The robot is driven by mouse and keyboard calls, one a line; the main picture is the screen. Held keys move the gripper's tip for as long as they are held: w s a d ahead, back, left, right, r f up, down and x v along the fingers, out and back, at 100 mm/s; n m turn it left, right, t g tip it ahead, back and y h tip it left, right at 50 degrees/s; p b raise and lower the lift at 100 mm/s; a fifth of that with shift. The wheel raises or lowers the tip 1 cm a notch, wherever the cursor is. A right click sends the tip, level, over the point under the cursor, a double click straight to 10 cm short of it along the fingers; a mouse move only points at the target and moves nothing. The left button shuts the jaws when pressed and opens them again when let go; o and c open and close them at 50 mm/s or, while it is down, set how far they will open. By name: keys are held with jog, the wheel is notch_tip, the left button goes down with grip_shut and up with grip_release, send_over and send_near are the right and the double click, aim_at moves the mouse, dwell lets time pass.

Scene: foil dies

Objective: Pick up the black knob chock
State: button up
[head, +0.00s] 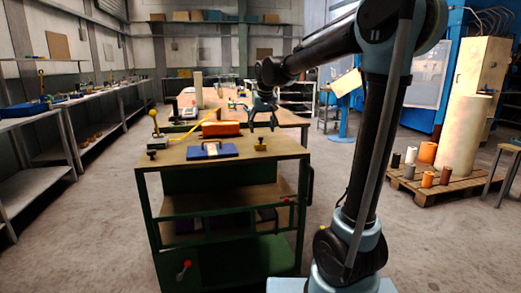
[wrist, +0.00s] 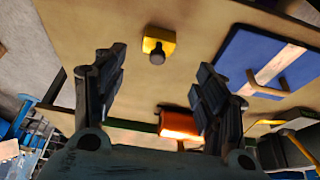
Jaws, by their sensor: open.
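The black knob chock (head: 260,144) is a small yellow block with a dark knob on top. It sits on the wooden top of the green workbench (head: 190,172), near its right end. In the wrist view the chock (wrist: 158,42) shows upper middle, its dark knob seen between the line of my two fingers. My gripper (head: 262,121) hangs above the bench, over and a little behind the chock in the head view. In the wrist view my gripper (wrist: 162,72) has its fingers wide apart, with nothing between them and not touching the chock.
A blue plate with a handle (head: 212,151) lies left of the chock. An orange box (head: 221,129) sits behind it. The bench top just around the chock is clear.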

aim_at(261, 144)
jog(key=x, duration=1)
jog(key=shift+w+d+f, duration=0.1)
jog(key=shift+w+d, duration=0.05)
jog(key=shift+w, duration=0.05)
jog(key=c, duration=1.2)
